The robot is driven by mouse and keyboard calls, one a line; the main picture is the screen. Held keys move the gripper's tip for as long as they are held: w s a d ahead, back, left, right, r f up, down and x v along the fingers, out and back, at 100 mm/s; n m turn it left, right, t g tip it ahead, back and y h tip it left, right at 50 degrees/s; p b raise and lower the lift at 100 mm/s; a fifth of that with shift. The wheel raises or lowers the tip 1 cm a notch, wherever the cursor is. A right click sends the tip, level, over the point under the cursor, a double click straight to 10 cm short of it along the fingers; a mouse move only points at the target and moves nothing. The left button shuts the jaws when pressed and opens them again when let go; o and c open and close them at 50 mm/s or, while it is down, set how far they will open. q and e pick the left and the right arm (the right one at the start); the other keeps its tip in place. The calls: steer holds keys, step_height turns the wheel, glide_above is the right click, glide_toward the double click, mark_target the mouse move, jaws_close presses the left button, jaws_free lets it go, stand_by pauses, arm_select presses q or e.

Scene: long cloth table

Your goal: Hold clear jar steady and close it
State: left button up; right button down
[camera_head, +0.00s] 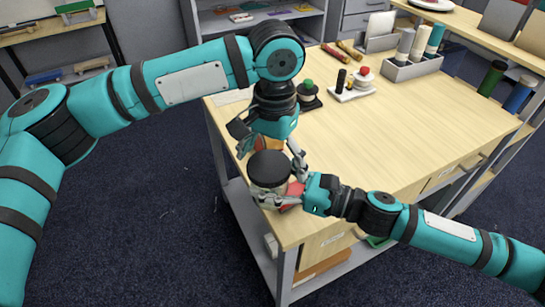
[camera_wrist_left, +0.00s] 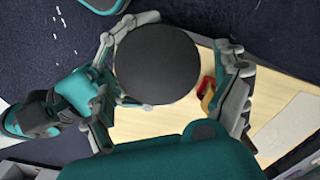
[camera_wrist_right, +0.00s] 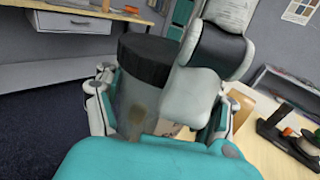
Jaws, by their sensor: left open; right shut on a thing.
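The clear jar (camera_head: 268,184) stands upright near the table's front left corner, with a black lid (camera_head: 268,165) on top. The lid also shows from above in the left wrist view (camera_wrist_left: 158,63), and the jar's clear side fills the middle of the right wrist view (camera_wrist_right: 138,105). My right gripper (camera_head: 280,197) is shut around the jar's body from the right. My left gripper (camera_head: 268,150) is open above the jar, with its fingers on either side of the lid and apart from it in the left wrist view. Whether the lid is seated fully cannot be told.
Red and yellow pieces (camera_wrist_left: 206,92) lie on the table beside the jar. Small stacked items (camera_head: 355,86) and a grey holder with cylinders (camera_head: 412,68) stand at the back. The table's middle right is clear. The front left table edge is close to the jar.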

arm_select(q)
steer(key=shift+r, duration=0.1)
steer(key=shift+r, duration=2.3)
steer(key=n, duration=0.3)
steer(key=shift+a+r, duration=0.15)
steer(key=shift+r, duration=0.25)
steer(key=n, duration=0.2)
steer(key=r+n, duration=0.1)
steer(key=n, duration=0.1)
steer(key=shift+s+a+n, duration=0.15)
steer(key=shift+s+n, duration=0.05)
steer(key=shift+n, duration=0.2)
steer(key=n, duration=0.2)
steer(key=r+n, duration=0.1)
steer(key=n, duration=0.1)
steer(key=shift+s+a, duration=0.1)
steer(key=shift+s, duration=0.1)
steer(key=n, duration=0.2)
steer(key=r+n, duration=0.1)
steer(key=n, duration=0.1)
steer(key=shift+s+a, duration=0.1)
steer(key=shift+s, duration=0.05)
steer(key=shift+f, duration=0.1)
